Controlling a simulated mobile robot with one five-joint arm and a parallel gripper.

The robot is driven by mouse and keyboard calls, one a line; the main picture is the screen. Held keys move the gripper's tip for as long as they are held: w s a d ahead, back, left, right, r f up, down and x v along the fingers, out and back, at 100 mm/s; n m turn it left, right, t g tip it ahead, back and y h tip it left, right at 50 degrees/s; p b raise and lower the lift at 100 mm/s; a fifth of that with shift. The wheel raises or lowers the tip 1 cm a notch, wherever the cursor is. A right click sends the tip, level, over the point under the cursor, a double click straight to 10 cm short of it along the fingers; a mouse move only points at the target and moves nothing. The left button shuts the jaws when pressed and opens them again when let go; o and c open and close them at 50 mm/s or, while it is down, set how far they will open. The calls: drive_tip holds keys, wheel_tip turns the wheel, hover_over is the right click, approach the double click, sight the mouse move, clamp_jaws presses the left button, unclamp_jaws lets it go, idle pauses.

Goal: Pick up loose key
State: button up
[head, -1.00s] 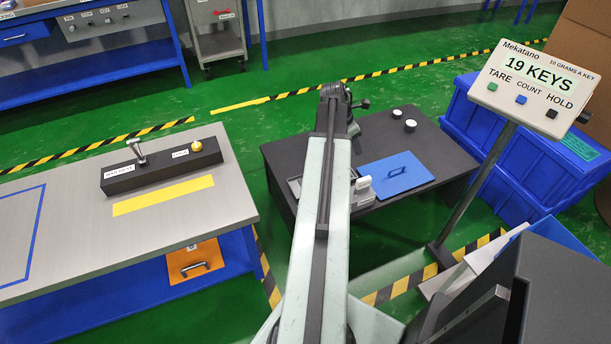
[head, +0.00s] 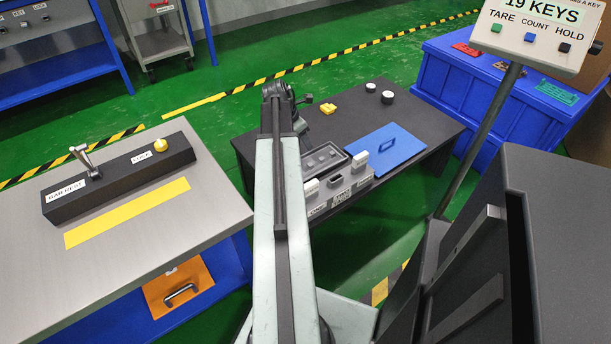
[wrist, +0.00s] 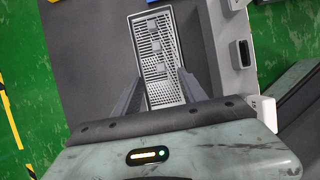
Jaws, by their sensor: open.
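A small yellow piece (head: 328,108), possibly the loose key, lies on the dark low table (head: 425,130) in the head view, just right of my arm's end. In the head view my arm hides most of the gripper. The scale display (head: 535,30) reads 19 KEYS.
A grey block with white-topped parts (head: 340,193) and a blue panel with a handle (head: 382,150) are on the dark table. Two white-topped knobs (head: 388,97) stand at its back. A steel bench (head: 130,240) is at left, blue bins (head: 480,95) at right.

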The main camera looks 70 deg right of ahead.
drive_tip(key=b, duration=0.5)
approach(309, 164)
drive_tip(key=b+x, duration=0.7)
drive_tip(key=x, duration=0.1)
drive_tip(key=shift+f, duration=0.25)
drive_tip(key=shift+a+r, duration=0.1)
drive_tip(key=shift+r, duration=0.1)
clamp_jaws()
